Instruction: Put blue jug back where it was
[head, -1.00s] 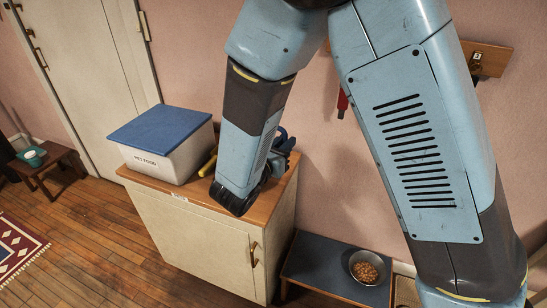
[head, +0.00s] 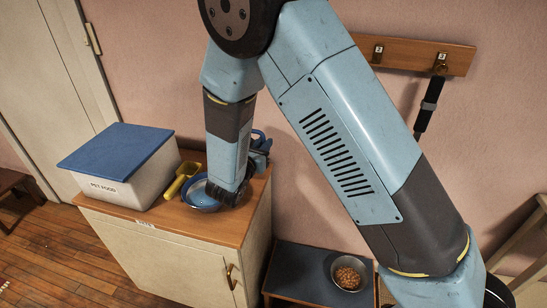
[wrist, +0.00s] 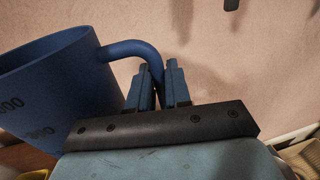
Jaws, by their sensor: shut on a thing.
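The blue jug (wrist: 62,85) fills the left of the wrist view, with dark measuring numbers on its side and a curved handle. My gripper (wrist: 163,88) is shut on that handle, one finger on each side of it. In the head view my gripper (head: 256,160) is at the right end of the cabinet top, mostly behind my forearm. Only a small dark blue part of the jug (head: 259,138) shows there. Its base is hidden, so I cannot tell whether it touches the wooden top.
A hook rail (head: 415,54) is on the wall.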

